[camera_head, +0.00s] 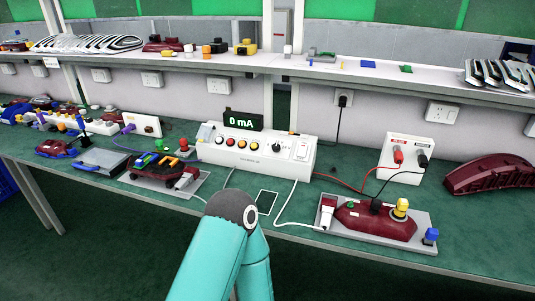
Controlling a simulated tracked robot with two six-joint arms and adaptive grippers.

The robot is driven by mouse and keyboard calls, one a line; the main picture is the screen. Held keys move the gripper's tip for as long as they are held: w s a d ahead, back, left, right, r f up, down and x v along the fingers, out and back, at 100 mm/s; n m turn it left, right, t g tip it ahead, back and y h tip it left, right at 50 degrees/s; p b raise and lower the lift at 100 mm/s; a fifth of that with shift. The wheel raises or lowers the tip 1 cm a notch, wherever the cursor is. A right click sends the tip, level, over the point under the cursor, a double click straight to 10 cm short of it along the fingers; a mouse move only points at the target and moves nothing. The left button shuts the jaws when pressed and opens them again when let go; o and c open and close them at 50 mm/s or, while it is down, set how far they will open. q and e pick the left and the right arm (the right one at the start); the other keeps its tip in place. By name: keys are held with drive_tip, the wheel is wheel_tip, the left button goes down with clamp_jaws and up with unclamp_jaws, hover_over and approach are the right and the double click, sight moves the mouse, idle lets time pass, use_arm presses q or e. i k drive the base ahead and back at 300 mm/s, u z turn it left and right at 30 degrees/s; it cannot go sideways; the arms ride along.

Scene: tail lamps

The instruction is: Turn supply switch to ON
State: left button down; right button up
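The white supply box (262,153) stands on the green bench in the middle, with a row of coloured knobs or buttons on its face. A small display (243,119) on top reads "0 mA". A white switch plate (302,150) sits at the box's right end; it is too small to tell its position. A teal link and dark joint of one of my arms rise from the bottom centre, in front of the bench. Neither of my grippers shows in this view.
A tray with a dark red lamp (375,220) lies front right, and another lamp on a plate (160,175) front left. A white socket box (404,158) with red and black leads stands right of the supply. Cables and a phone-like slab (266,201) lie in front.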

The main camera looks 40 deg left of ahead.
sight(303, 148)
drive_tip(key=k, duration=0.9)
drive_tip(key=u, duration=0.2)
drive_tip(key=i, duration=1.65)
